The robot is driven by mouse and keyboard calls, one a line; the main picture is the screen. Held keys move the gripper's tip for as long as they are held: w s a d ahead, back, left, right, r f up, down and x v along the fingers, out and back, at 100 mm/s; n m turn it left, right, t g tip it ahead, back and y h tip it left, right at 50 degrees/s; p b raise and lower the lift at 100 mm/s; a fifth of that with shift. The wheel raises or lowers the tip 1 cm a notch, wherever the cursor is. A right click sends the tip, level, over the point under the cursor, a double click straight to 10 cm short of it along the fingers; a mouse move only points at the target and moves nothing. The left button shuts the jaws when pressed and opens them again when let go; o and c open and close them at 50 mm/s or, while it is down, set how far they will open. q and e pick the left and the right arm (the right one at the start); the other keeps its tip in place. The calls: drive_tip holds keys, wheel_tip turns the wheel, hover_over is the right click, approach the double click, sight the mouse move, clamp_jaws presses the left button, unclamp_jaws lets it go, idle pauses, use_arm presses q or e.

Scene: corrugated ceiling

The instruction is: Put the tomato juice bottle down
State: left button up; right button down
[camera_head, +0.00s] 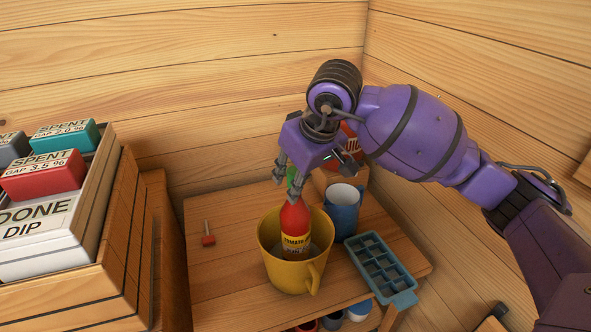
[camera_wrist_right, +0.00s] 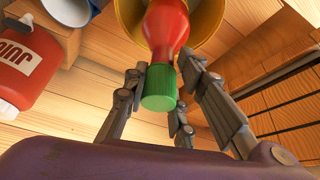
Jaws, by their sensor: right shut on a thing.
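The tomato juice bottle (camera_head: 294,222) is red with a green cap and a yellow label. Its lower part is inside the yellow mug (camera_head: 292,283) on the small wooden table. My right gripper (camera_head: 286,184) is above the mug, shut on the bottle near its green cap. In the right wrist view the bottle (camera_wrist_right: 167,30) points away from the gripper (camera_wrist_right: 172,85), with the mug's yellow rim (camera_wrist_right: 205,22) around it. Whether the bottle touches the mug's bottom is hidden. My left gripper is not in view.
A blue cup (camera_head: 343,212) and a blue ice tray (camera_head: 381,266) stand right of the mug. A red juice container (camera_wrist_right: 25,65) is behind. A small red-ended tool (camera_head: 208,238) lies left, where the tabletop is clear. Labelled boxes (camera_head: 42,178) fill a crate at far left.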

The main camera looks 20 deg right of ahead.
sight(295, 221)
wheel_tip(295, 221, down, 3)
drive_tip(key=shift+r, duration=0.1)
drive_tip(key=shift+f, duration=0.45)
drive_tip(key=shift+f, duration=0.2)
drive_tip(key=c, duration=1.5)
unclamp_jaws()
drive_tip(key=shift+s, duration=0.1)
drive_tip(key=shift+o, duration=0.2)
